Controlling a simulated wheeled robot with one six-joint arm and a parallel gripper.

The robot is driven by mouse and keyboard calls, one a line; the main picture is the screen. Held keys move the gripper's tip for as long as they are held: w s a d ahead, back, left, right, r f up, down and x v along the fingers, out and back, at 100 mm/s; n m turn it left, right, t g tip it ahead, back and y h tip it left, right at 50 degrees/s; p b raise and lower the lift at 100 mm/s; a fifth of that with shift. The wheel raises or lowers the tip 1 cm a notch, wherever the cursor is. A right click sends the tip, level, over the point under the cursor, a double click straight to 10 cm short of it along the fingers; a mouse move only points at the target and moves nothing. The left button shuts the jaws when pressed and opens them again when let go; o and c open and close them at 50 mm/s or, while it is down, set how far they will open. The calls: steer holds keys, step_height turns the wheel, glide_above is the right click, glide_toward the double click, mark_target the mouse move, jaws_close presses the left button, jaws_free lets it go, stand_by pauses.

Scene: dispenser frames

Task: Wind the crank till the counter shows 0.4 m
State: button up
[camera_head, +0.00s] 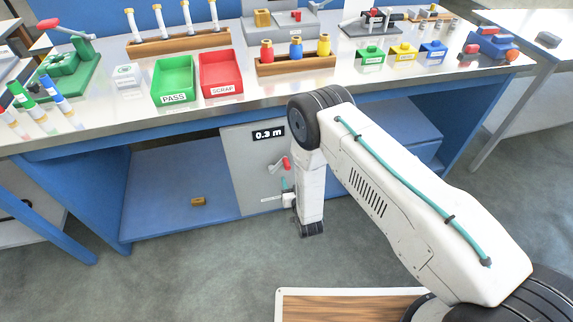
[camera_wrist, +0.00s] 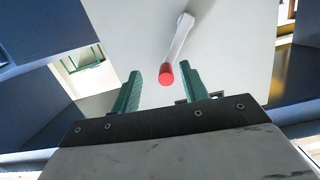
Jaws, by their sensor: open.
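The counter (camera_head: 268,134) on the grey panel under the bench reads 0.3 m. The crank (camera_head: 284,163), with a red knob, sits on the same panel below the counter. In the wrist view the crank's pale arm (camera_wrist: 179,38) runs from the upper right down to its red knob (camera_wrist: 166,75). My gripper (camera_wrist: 160,76) is open, its two green fingers pointing at the panel. The knob shows between the fingertips, with a gap on each side. I cannot tell the depth between them. In the head view my gripper (camera_head: 284,182) is just below the crank, partly hidden by my arm.
The grey panel (camera_head: 242,165) stands between open blue shelf bays. A small brown block (camera_head: 198,201) lies on the lower left shelf. The bench top (camera_head: 120,106) above holds a green PASS tray (camera_head: 174,80), a red SCRAP tray (camera_head: 221,74) and several racks and fixtures.

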mark_target(288, 169)
steer(key=shift+w+a+r+t+y, duration=0.1)
steer(key=shift+r+t+y, duration=0.05)
steer(key=shift+r+t, duration=0.35)
steer(key=shift+w+r+t+y, duration=0.1)
steer(key=shift+r+t+y, duration=0.05)
steer(key=shift+r+t, duration=0.3)
steer(key=shift+x, duration=3.55)
jaws_close()
